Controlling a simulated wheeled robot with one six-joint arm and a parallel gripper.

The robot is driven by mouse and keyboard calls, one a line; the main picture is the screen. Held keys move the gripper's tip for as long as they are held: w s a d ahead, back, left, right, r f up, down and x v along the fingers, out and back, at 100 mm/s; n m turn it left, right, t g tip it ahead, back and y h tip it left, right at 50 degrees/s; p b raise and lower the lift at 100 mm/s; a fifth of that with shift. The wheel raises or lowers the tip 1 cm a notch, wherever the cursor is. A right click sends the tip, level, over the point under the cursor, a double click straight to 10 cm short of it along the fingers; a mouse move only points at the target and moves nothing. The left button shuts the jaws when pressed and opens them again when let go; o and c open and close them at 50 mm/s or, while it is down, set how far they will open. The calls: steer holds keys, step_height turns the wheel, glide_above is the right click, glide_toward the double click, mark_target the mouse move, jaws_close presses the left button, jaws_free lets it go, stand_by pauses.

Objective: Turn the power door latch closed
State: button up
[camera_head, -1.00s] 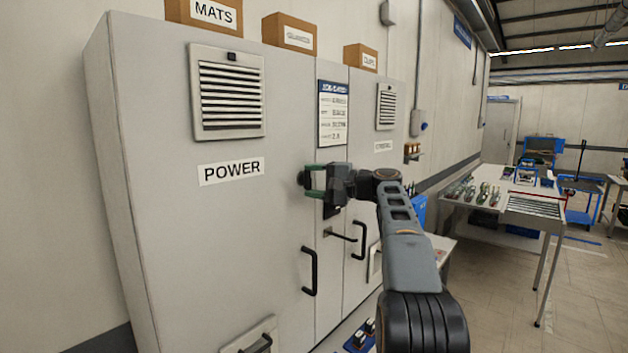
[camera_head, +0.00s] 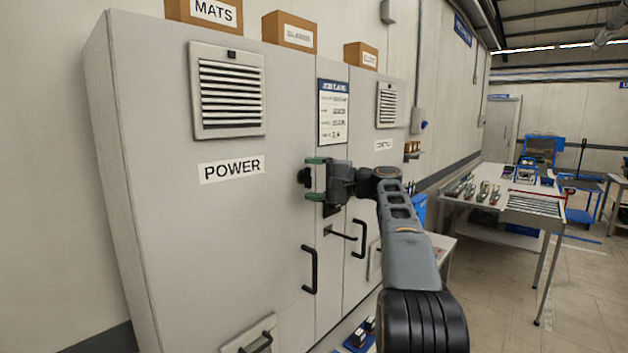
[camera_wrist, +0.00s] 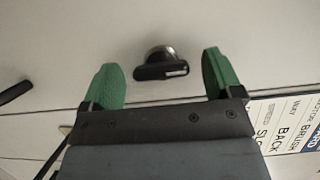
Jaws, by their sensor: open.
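The power door latch (camera_head: 304,178) is a small dark knob on the grey door marked POWER (camera_head: 231,172), near its right edge. In the wrist view the latch (camera_wrist: 160,66) shows a round metal base and a short black bar lying along the line from one fingertip to the other. On the door this bar stands about upright. My gripper (camera_head: 312,178) is open, with one green finger above the latch and one below. In the wrist view my gripper (camera_wrist: 161,60) has clear gaps between both fingers and the bar; neither finger touches it.
A black door handle (camera_head: 309,270) stands out below the latch. A lever handle (camera_head: 342,236) and the second door's handle (camera_head: 359,240) are close under my arm. A printed sheet (camera_head: 333,112) hangs above. A work table (camera_head: 510,196) stands to the right.

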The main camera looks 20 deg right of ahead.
steer(key=b+v, duration=0.1)
steer(key=v, duration=1.3)
steer(key=shift+b, duration=0.3)
steer(key=shift+w, duration=0.1)
